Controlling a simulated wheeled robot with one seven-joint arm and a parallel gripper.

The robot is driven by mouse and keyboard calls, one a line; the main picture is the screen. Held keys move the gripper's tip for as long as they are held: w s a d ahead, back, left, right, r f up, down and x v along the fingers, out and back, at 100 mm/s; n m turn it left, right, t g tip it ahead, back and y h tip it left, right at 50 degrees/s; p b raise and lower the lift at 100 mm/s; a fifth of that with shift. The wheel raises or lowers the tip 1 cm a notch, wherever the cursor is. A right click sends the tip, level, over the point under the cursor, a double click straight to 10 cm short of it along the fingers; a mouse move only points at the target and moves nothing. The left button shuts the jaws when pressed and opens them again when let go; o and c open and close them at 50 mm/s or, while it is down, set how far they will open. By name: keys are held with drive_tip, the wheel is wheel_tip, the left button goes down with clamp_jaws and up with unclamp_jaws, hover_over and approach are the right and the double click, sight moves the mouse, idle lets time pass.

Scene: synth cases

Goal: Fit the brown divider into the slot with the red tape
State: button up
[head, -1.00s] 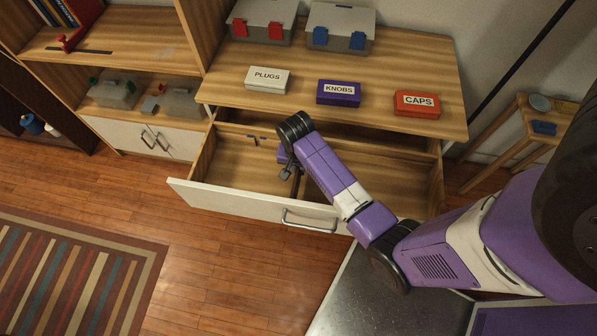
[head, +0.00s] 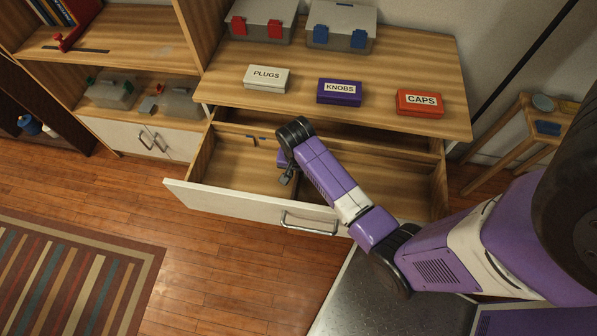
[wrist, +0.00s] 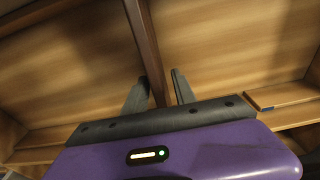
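The brown divider (wrist: 146,40) runs away from my gripper (wrist: 159,85) in the wrist view, edge up inside the wooden drawer. The two fingers stand on either side of its near part, spread apart, with a visible gap on the right side. In the head view my gripper (head: 287,172) is low inside the open drawer (head: 225,203). My wrist and arm hide most of the divider there. No red tape shows in either view. Whether the divider's ends sit in slots is hidden.
White PLUGS (head: 267,79), purple KNOBS (head: 339,92) and orange CAPS (head: 419,103) boxes stand on the top above. The drawer's left part and right part are clear.

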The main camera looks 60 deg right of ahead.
drive_tip(key=r, duration=0.4)
drive_tip(key=a+r, duration=0.1)
drive_tip(key=r, duration=0.7)
drive_tip(key=shift+s+a+r+p, duration=0.1)
drive_tip(key=shift+s+a+p, duration=0.05)
drive_tip(key=shift+s+p, duration=0.15)
drive_tip(key=shift+w, duration=0.15)
